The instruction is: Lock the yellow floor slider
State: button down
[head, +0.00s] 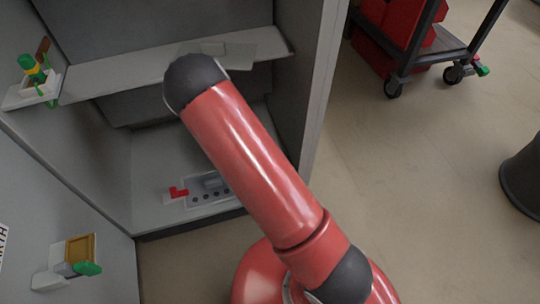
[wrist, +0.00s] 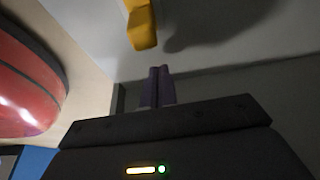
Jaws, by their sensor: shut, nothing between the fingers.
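In the wrist view a yellow bar-shaped piece (wrist: 143,26) comes in from the top edge, against a pale surface. It looks like part of the yellow slider, but its base is out of frame. My gripper (wrist: 158,72) has its two dark fingers together, with nothing between them. The fingertips are just below the yellow piece in the picture, with a visible gap. In the head view my red arm covers the middle, and neither my gripper nor a yellow floor slider can be made out. Whether the slider is locked cannot be told.
A grey socket box with a red handle (head: 179,192) sits on the cabinet floor. A shelf (head: 130,78) crosses above it. Wall fixtures with green parts are at left (head: 35,85) and lower left (head: 75,256). A cart (head: 440,50) stands at right; open floor lies between.

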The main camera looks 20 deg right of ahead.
jog(key=shift+a+r, duration=0.15)
jog(key=shift+a, duration=1.35)
jog(key=shift+a, duration=0.1)
jog(key=shift+a+r+p, duration=0.1)
jog(key=shift+a+p, duration=0.25)
jog(key=shift+a, duration=1.15)
jog(key=d, duration=0.4)
jog(key=shift+w+d+r, duration=0.1)
jog(key=shift+r, duration=0.1)
jog(key=p+v, duration=0.1)
jog(key=v, duration=0.8)
jog(key=shift+r+p, duration=0.2)
jog(key=shift+p, duration=0.2)
